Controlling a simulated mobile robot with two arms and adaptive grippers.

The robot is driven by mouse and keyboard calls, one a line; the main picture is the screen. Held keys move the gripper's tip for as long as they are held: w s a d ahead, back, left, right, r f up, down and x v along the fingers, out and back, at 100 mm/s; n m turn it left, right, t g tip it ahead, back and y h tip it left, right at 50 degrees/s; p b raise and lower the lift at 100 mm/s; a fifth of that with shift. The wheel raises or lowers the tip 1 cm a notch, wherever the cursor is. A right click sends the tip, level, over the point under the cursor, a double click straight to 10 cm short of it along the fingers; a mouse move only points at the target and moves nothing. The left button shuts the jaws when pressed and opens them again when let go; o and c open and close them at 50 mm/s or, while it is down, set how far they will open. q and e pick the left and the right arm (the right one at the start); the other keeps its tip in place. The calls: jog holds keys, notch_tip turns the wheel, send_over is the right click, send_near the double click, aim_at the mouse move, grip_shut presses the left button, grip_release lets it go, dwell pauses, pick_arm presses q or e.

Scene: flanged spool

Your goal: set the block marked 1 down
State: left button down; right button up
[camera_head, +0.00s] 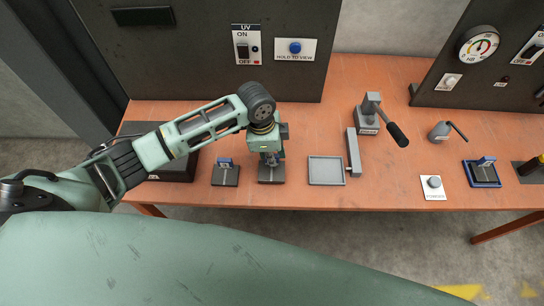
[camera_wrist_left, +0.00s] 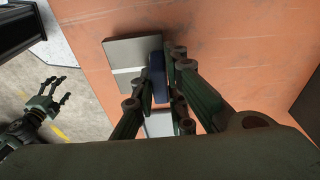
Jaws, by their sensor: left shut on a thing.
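My left gripper (camera_head: 269,158) reaches down over the table and is shut on the blue upright grip (camera_wrist_left: 158,78) of a dark square block (camera_head: 271,178). In the left wrist view the grip stands between the fingers, with the block's grey top (camera_wrist_left: 130,55) around it. No mark on the block can be read, and I cannot tell whether its underside touches the table. A similar block with a blue grip (camera_head: 225,177) stands to its left. My right gripper (camera_wrist_left: 56,92) shows at the left of the wrist view, fingers apart and empty, over the floor.
A shallow grey tray (camera_head: 326,171) with an upright bar lies right of the held block. A lever press (camera_head: 370,117), a standard weight on a white card (camera_head: 433,187) and a block in a blue frame (camera_head: 483,174) stand farther right. A UV panel (camera_head: 247,45) is behind.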

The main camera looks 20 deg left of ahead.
pick_arm(q)
jog(key=shift+f, duration=0.7)
pick_arm(e)
jog(key=shift+a+r, duration=0.1)
jog(key=shift+r, duration=0.1)
pick_arm(q)
jog(key=shift+f, duration=0.2)
pick_arm(e)
jog(key=shift+d, duration=0.2)
pick_arm(q)
jog(key=c, duration=1.8)
grip_release()
pick_arm(e)
jog(key=shift+d, duration=0.25)
pick_arm(q)
jog(key=shift+o, duration=0.2)
jog(key=r, duration=0.4)
jog(key=a+r, duration=0.1)
jog(key=r, duration=0.7)
jog(key=shift+s+a+b, duration=0.25)
jog(key=shift+a+b, duration=0.1)
jog(key=shift+b, duration=0.05)
pick_arm(e)
jog(key=shift+a+f, duration=0.25)
jog(key=shift+f, duration=0.2)
